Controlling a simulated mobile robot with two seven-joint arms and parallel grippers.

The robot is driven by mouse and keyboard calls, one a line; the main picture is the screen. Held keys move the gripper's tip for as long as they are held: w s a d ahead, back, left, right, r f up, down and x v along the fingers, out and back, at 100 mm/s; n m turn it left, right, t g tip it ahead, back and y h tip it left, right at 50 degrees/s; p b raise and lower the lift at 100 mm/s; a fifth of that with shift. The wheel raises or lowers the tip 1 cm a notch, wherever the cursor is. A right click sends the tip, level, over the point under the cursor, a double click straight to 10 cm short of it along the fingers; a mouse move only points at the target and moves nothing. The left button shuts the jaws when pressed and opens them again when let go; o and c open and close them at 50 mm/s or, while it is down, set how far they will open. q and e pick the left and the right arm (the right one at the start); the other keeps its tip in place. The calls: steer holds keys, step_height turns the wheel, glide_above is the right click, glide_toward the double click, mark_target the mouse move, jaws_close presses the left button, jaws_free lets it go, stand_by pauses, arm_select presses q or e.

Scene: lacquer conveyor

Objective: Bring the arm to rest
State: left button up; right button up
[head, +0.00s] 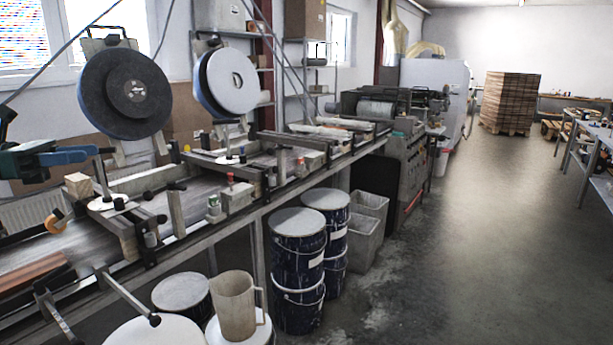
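A small dark part at the left edge, possibly my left gripper (6,120), is cut off by the frame. Its fingers cannot be made out, so I cannot tell whether it is open or shut. It appears above a teal and blue machine part (60,157) beside the conveyor. My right gripper is not in view.
The floor (480,220) at right is clear.

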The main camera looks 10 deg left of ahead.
arm_select(q)
steer(key=w+d+f+n, duration=0.3)
steer(key=w+d+f, duration=0.3)
steer(key=f, duration=0.1)
steer(key=w+d+f+n+t+y, duration=0.1)
steer(key=d+f+n+t, duration=0.6)
steer(key=d+f+n, duration=1)
steer(key=s+d+f+n+t+y, duration=0.1)
steer(key=s+d+f+n+y, duration=0.4)
steer(key=f, duration=0.4)
steer(key=s+d+f+n+t+y, duration=0.2)
steer(key=s+d+f+n, duration=0.1)
steer(key=s+f+n, duration=0.5)
steer(key=s+f+n+g+y, duration=0.1)
steer(key=s+f+n+g, duration=0.1)
steer(key=s, duration=0.4)
steer(key=s+d+f+n+g+y, duration=0.1)
steer(key=s+f+n+g+y, duration=0.1)
steer(key=s+f+n, duration=0.2)
steer(key=s+d+f+n+g+y, duration=0.1)
steer(key=s+f+n+g+y, duration=0.1)
steer(key=s+n, duration=0.5)
steer(key=s+f, duration=0.1)
steer(key=s, duration=0.1)
steer(key=shift+s, duration=0.3)
steer(key=shift+f, duration=0.1)
